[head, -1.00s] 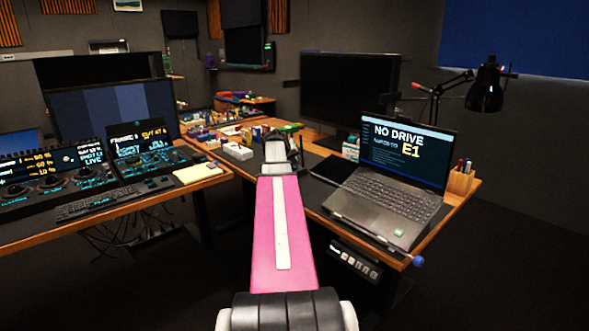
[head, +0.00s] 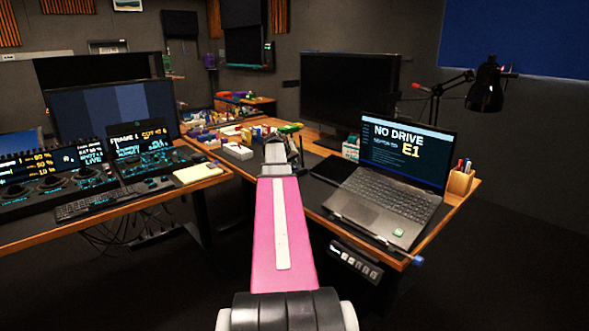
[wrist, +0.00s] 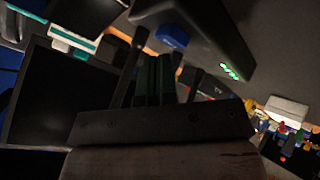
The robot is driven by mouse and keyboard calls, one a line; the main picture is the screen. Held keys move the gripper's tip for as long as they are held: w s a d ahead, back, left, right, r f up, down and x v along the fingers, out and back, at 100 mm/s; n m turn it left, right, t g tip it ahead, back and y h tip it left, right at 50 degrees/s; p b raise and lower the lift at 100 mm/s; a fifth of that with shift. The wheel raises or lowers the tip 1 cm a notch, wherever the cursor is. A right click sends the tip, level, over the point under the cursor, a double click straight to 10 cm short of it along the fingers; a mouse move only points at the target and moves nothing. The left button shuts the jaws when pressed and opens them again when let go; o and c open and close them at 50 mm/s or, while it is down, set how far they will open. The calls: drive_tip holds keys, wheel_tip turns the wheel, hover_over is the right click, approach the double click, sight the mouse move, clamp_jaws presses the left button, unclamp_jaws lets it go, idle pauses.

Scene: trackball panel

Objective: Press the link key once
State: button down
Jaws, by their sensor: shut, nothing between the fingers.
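The trackball panel (head: 38,191) lies on the left desk in the head view, with lit screens standing behind its dials. The link key cannot be picked out among the small, dim keys. My gripper (head: 275,148) is shut and empty at the end of my pink arm, in the middle of the head view. It is well to the right of the panel and apart from it, over the gap in front of the far table. In the wrist view dark gripper parts fill the middle, and neither the panel nor the link key can be made out.
A keyboard (head: 88,206) and a yellow notepad (head: 198,173) lie on the left desk. A laptop (head: 385,200) reading "NO DRIVE" stands on the right desk, with a lamp (head: 485,88) behind. Small coloured items crowd the far table. The floor between the desks is open.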

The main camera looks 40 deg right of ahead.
drive_tip(key=shift+f, duration=0.4)
idle(0.5)
drive_tip(key=shift+r, duration=0.85)
drive_tip(key=shift+r, duration=2.5)
